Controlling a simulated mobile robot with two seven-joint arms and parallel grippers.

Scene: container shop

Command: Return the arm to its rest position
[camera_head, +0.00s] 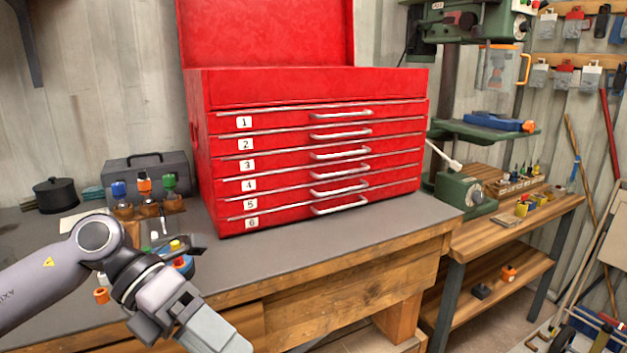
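My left arm comes in from the left, and its gripper (225,340) hangs in front of the workbench's front edge, low in the view. I see it from the side and above, so the gap between its fingers cannot be made out. No held object shows at it. My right gripper is not in view. A red tool chest (318,150) with numbered drawers stands on the bench, clear of the arm. Its lid is up and its drawers look shut.
The workbench (390,225) has free top in front of the chest. Screwdrivers (145,187) in a wooden holder, a grey toolbox (150,168) and a dark pot (55,195) stand at left. A green drill press (465,190) and wooden side table (500,237) are at right.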

